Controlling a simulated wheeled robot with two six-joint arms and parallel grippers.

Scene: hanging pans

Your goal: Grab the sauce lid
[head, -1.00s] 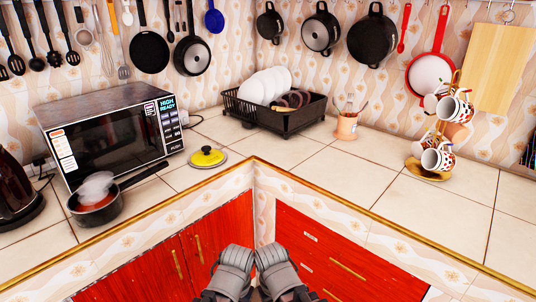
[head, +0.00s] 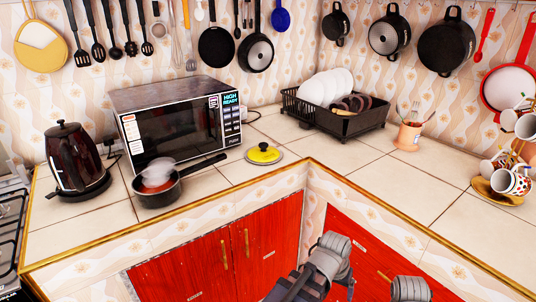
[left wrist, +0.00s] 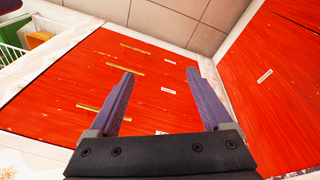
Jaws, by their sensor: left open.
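A yellow lid with a black knob (head: 264,153) lies flat on the tiled counter, to the right of the microwave's front, in the head view. A dark saucepan (head: 158,190) with red sauce stands left of it, with a whitish blur like steam above. My left gripper (left wrist: 161,72) is open and empty in the left wrist view, its fingers in front of red cabinet fronts, away from the lid. In the head view my left arm is low in front of the counter, its fingers not clear. Only a grey part of my right arm shows at the bottom right; its gripper is hidden.
A microwave (head: 180,118) and a kettle (head: 76,160) stand at the left, with a stove (head: 12,235) beyond. A dish rack (head: 340,118), a utensil cup (head: 409,134) and mugs (head: 512,182) stand to the right. Counter tiles around the lid are clear.

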